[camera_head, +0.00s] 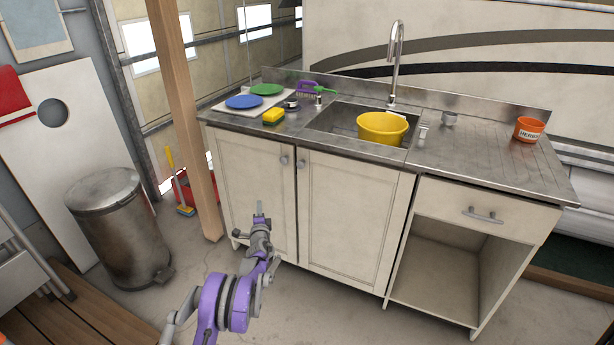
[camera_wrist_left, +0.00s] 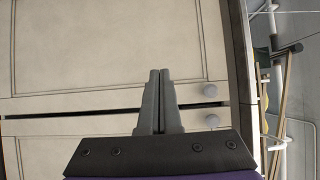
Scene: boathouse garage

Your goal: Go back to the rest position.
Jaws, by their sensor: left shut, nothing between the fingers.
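My left gripper (camera_head: 259,210) is shut and empty, held in front of the sink cabinet's left door (camera_head: 245,185). In the left wrist view the two fingers (camera_wrist_left: 160,75) lie together, with the pale cabinet doors and their round knobs (camera_wrist_left: 210,90) behind them. I cannot tell whether the fingertips touch the cabinet. My right gripper is in neither view.
A metal trash bin (camera_head: 120,230), a wooden post (camera_head: 183,110) and a wooden platform (camera_head: 90,315) stand to the left.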

